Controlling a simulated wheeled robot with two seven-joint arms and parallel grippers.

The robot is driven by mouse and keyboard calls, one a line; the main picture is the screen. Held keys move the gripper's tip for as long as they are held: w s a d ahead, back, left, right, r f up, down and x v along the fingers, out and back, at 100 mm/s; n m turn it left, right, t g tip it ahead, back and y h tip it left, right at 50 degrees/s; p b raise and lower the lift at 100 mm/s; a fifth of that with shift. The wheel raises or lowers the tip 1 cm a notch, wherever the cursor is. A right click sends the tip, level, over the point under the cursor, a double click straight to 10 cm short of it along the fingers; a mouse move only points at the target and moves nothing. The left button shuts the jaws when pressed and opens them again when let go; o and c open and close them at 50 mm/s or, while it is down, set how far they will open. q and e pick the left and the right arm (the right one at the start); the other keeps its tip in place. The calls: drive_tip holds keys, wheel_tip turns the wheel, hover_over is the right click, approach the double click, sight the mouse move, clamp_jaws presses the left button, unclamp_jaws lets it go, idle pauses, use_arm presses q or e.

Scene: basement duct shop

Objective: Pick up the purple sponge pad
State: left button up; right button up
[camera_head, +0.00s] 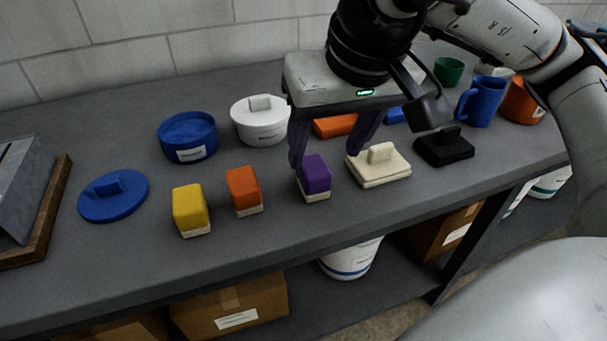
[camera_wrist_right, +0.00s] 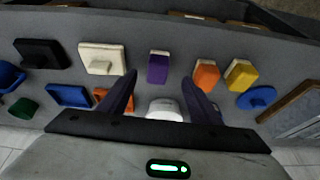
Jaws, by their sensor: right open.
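The purple sponge pad (camera_head: 315,174) has a pale bottom layer and stands upright near the front edge of the grey bench. In the right wrist view the purple sponge pad (camera_wrist_right: 158,67) lies ahead of and between the finger lines. My right gripper (camera_head: 326,160) is open and above the bench, its dark fingers behind and to both sides of the pad, apart from it as far as I can tell. The right wrist view shows the open fingers (camera_wrist_right: 160,85) with nothing held between them. My left gripper is not in view.
An orange sponge (camera_head: 242,189) and a yellow sponge (camera_head: 189,208) stand left of the purple pad. A cream lid (camera_head: 391,168) and black lid (camera_head: 445,149) lie right. The bench front strip (camera_head: 290,235) is clear.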

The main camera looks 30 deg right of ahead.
sight(316, 168)
drive_tip(key=x, duration=0.3)
drive_tip(key=shift+w+d+f, duration=0.1)
drive_tip(key=shift+d+f, duration=0.15)
drive_tip(key=shift+d, duration=0.15)
drive_tip(key=x, duration=0.3)
drive_tip(key=w+x, duration=0.1)
drive_tip(key=x, duration=0.2)
drive_tip(key=shift+w, duration=0.1)
drive_tip(key=c, duration=1.1)
drive_tip(key=shift+r, duration=0.15)
drive_tip(key=shift+c, duration=0.2)
wheel_tip(316, 168, up, 10)
drive_tip(key=shift+a+f, duration=0.1)
